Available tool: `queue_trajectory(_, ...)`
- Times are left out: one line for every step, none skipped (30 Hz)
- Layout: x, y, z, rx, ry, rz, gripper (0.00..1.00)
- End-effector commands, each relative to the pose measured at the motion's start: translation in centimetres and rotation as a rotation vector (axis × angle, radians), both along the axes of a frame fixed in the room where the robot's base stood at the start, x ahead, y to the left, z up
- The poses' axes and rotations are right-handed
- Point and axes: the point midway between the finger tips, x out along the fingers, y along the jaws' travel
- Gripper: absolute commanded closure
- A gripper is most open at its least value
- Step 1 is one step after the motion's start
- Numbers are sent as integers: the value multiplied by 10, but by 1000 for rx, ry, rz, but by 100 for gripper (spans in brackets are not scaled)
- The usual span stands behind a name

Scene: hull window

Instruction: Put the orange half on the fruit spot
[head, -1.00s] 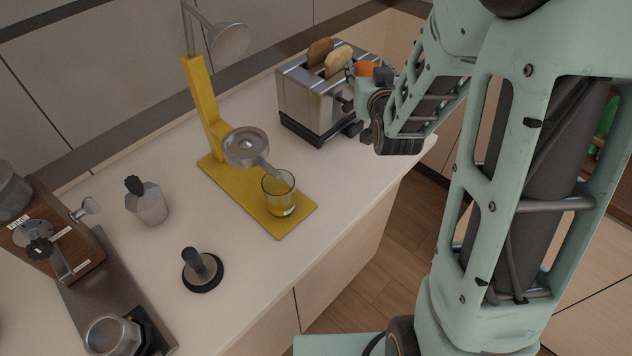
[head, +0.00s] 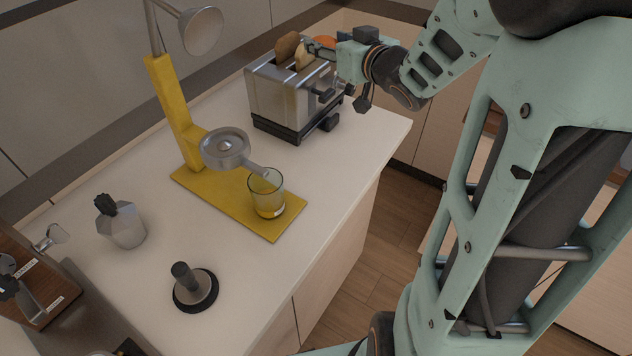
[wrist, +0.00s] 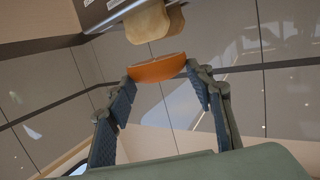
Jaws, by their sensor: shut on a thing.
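The orange half (head: 325,41) shows as a small patch of orange behind my gripper, beside the toaster's top. In the wrist view the orange half (wrist: 158,68) sits between the fingertips, cut side hidden or edge-on. My gripper (head: 318,48) is shut on it and holds it up at about the height of the bread. No area marked as the fruit spot is readable. A yellow stand (head: 235,207) carries a round metal cup (head: 225,147) above a glass (head: 266,193); I cannot tell whether this cup is the fruit spot.
The silver toaster (head: 285,98) with bread slices (head: 287,47) stands close to my gripper. A moka pot (head: 121,225) and a tamper (head: 190,285) stand at the front left. A metal disc on an arm (head: 200,30) overhangs the stand. The counter right of the stand is clear.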

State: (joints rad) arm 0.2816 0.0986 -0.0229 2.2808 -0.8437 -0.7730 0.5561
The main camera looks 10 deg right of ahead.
Motion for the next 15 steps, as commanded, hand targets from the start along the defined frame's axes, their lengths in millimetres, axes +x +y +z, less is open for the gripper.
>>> queue_trajectory(-3, -4, -3, -3, -4, 18, 81)
queue_trajectory(-4, -5, -3, -2, -5, 34, 81)
queue_trajectory(-8, -7, -4, -3, -4, 56, 81)
queue_trajectory(-10, -7, -4, -2, -4, 73, 81)
queue_trajectory(-13, -9, -6, -3, -3, 90, 81)
queue_trajectory(-17, -11, -7, -3, -3, 115, 81)
queue_trajectory(-21, -12, -9, -1, -3, 136, 81)
queue_trajectory(-25, -13, -11, -1, -2, 157, 81)
queue_trajectory(-32, -14, -15, -1, -1, 189, 81)
queue_trajectory(-37, -16, -18, 0, -1, 214, 81)
queue_trajectory(-43, -18, -22, 0, -1, 240, 81)
queue_trajectory(-53, -20, -28, -1, 0, 279, 81)
queue_trajectory(-61, -22, -33, 2, 0, 308, 81)
queue_trajectory(-69, -23, -39, 3, 2, 337, 81)
queue_trajectory(-80, -25, -46, 3, 2, 376, 81)
